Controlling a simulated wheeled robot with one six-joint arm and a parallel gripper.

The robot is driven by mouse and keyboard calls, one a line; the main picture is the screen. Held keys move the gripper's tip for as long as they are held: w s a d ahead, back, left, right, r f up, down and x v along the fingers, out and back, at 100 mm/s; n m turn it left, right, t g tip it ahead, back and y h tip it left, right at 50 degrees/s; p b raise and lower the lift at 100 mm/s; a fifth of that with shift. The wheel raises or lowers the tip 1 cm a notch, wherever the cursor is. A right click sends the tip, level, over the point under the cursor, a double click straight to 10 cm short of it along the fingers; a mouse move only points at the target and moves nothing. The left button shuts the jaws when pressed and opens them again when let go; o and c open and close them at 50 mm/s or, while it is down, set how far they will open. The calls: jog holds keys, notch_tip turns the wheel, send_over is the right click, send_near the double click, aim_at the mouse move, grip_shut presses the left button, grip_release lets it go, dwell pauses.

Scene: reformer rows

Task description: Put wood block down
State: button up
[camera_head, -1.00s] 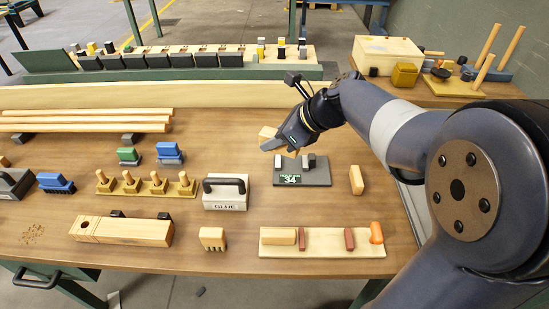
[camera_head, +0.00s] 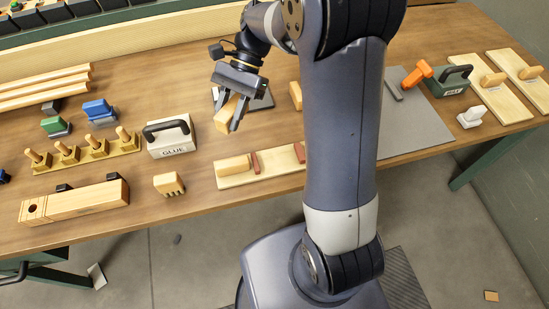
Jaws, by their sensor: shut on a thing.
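My gripper (camera_head: 234,112) is shut on a wood block (camera_head: 227,112), a pale tan piece held tilted between the two dark fingers. It hangs in front of the dark scale plate (camera_head: 262,101), which is partly hidden behind my gripper. I cannot tell exactly how high the block is above the workbench (camera_head: 135,200). Another wood block (camera_head: 296,95) stands on the bench to the right, beside my arm. A pale board (camera_head: 225,184) in front bears a wood block (camera_head: 234,165) and dark red strips.
The white GLUE box (camera_head: 172,146) with a black handle stands left of my gripper. A notched wood piece (camera_head: 168,184) lies in front of it. A grey mat (camera_head: 420,130) with an orange-handled tool (camera_head: 417,74) is right of my arm.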

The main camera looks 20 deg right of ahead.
jog(key=s+d+f+n+g+h, duration=0.35)
jog(key=n+h, duration=0.45)
jog(key=n, duration=0.3)
jog(key=n+t+h, duration=0.8)
jog(key=n+t, duration=0.1)
jog(key=n, duration=0.7)
send_over(290, 157)
jog(key=a, duration=0.3)
jog(key=f, duration=0.2)
notch_tip(290, 157, down, 9)
jog(key=shift+f+b, duration=0.15)
jog(key=shift+b, duration=0.15)
jog(key=o, duration=1.1)
